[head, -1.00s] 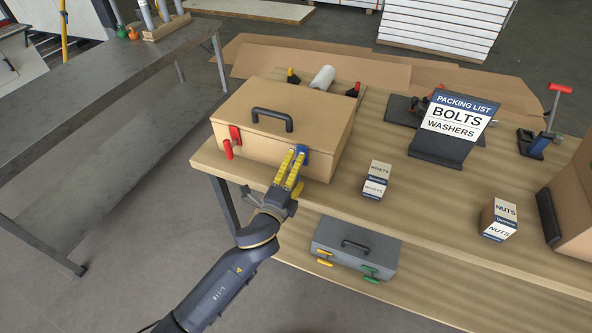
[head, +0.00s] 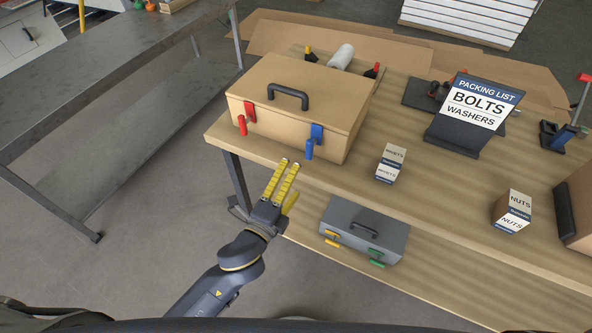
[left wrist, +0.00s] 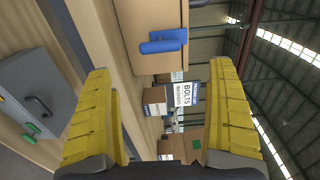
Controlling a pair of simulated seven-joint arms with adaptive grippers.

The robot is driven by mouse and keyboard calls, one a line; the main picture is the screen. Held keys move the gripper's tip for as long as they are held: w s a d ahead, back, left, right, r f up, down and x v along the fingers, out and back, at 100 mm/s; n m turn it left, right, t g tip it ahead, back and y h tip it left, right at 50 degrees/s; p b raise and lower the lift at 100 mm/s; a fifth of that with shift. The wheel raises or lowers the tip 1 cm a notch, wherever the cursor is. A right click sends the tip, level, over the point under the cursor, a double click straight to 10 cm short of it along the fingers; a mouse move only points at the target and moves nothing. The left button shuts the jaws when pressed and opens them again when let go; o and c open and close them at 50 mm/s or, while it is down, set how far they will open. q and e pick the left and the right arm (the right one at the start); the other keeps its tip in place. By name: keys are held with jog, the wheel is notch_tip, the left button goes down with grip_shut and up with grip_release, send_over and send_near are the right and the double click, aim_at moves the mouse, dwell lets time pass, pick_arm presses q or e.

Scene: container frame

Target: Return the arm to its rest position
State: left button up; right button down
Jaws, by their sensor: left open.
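My left gripper (head: 283,180) has yellow ribbed fingers and is open and empty. In the head view it is in front of the table's front edge, below and left of the blue latch (head: 314,142), apart from it. The tan case (head: 300,100) is closed, with a black handle, a red latch (head: 246,118) and the blue latch on its front. In the left wrist view the fingers (left wrist: 163,110) stand wide apart, with the blue latch (left wrist: 163,42) beyond them at the top. My right gripper is not in view.
The wooden table (head: 420,205) also bears a rivets box (head: 389,163), a nuts box (head: 512,211) and a packing list sign (head: 475,105) reading bolts, washers. A grey case (head: 364,231) sits on the lower shelf near my gripper. A metal bench (head: 120,85) stands left, with open floor between.

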pick_arm(q)
jog(key=shift+s+a, duration=0.15)
jog(key=shift+s, duration=0.15)
dwell(0.4)
